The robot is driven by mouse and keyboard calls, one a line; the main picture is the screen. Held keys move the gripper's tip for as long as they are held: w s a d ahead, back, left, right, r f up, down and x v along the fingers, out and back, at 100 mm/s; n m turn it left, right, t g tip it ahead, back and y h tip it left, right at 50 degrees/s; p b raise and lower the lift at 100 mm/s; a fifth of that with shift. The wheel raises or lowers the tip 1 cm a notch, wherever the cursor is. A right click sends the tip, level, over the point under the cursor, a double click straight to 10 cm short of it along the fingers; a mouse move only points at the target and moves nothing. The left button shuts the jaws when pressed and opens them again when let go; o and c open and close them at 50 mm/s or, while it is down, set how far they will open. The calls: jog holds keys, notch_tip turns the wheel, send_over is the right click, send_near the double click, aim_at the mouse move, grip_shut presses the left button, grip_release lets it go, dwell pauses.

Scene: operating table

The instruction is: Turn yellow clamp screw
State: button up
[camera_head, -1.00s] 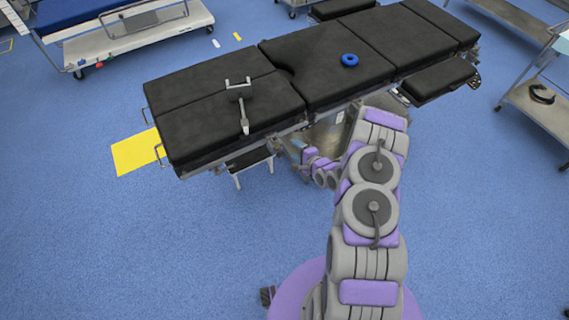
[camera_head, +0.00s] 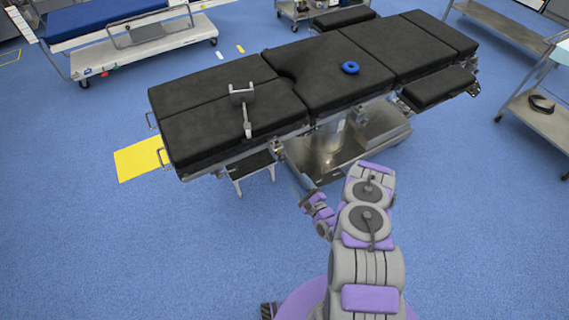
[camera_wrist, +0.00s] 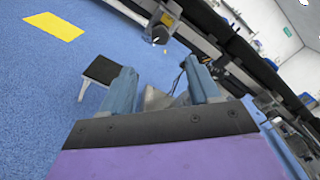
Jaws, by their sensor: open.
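The operating table (camera_head: 215,133) has black pads and metal side rails. I cannot clearly make out a yellow clamp screw. In the wrist view, a small yellowish part (camera_wrist: 167,18) sits on a fitting at the table's edge, too small to identify. My gripper (camera_wrist: 162,82) is open, its two blue-grey fingers apart with nothing held between them. In the head view, my gripper (camera_head: 303,188) is small, above the floor and in front of the table's near edge, apart from it.
A small step stool (camera_head: 250,165) stands below the near edge. The metal table base (camera_head: 330,160) is behind my gripper. A yellow floor patch (camera_head: 140,158) lies left. Open floor surrounds my arm.

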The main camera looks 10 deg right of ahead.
aim_at(284, 161)
jog(key=b+x, duration=0.3)
jog(key=x, duration=1)
jog(key=shift+w+a+f+b, duration=0.1)
jog(key=shift+w+b, duration=0.1)
jog(key=shift+b, duration=0.2)
jog(key=shift+c, duration=0.2)
jog(key=c, duration=1)
